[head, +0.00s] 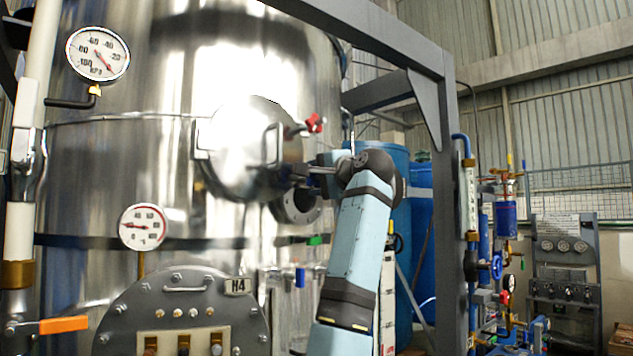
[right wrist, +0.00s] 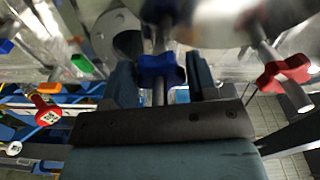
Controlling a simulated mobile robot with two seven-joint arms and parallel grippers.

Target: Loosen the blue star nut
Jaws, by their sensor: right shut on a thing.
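The blue star nut (right wrist: 162,68) sits on a metal rod in the right wrist view, between the two fingers of my right gripper (right wrist: 160,78). The right gripper is shut on it. In the head view my right gripper (head: 314,173) is at the right edge of the round steel hatch (head: 240,150), and the blue nut cannot be made out there. A red star nut (head: 315,123) stands on its own rod just above the gripper; it also shows at the right of the right wrist view (right wrist: 286,72). My left gripper is not in view.
A flanged port (head: 297,205) lies just below the gripper. A grey frame post (head: 451,200) and blue drums (head: 398,160) stand to the right. Two gauges (head: 98,53) (head: 142,227) and an orange-handled valve (head: 63,325) are at the left.

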